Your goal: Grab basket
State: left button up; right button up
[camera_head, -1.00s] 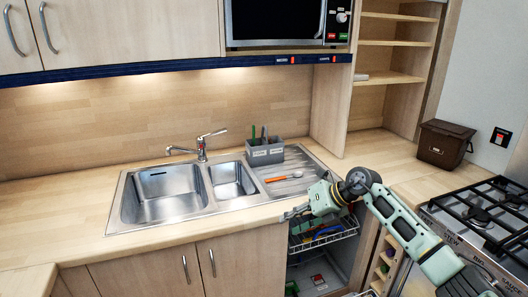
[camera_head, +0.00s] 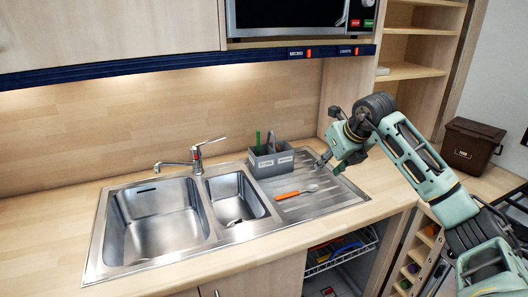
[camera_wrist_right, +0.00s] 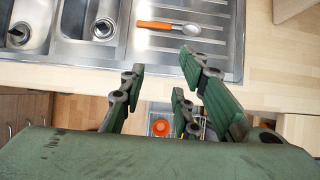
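A grey basket (camera_head: 262,165) with compartments and pale labels stands upright on the sink's ribbed drainboard against the wall side. It holds a green-handled item (camera_head: 258,138) and a dark grey one. A wire basket (camera_head: 343,254) with colourful contents sits in the open cabinet under the counter. My right gripper (camera_head: 330,166) hangs over the drainboard, to the right of the grey basket and apart from it. In the right wrist view my right gripper (camera_wrist_right: 163,82) has its fingers spread with nothing between them. The grey basket is not in that view. My left gripper is not in view.
An orange-handled spoon (camera_head: 292,193) lies on the drainboard in front of the grey basket. The steel sink (camera_head: 155,222) has two bowls. A wooden shelf unit (camera_head: 405,72) and brown box (camera_head: 470,145) stand at right. The counter left of the sink is clear.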

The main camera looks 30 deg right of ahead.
aim_at(270, 163)
jog(key=i+l, duration=0.1)
jog(key=i, duration=0.45)
jog(key=i+l, duration=0.1)
jog(key=i, duration=0.45)
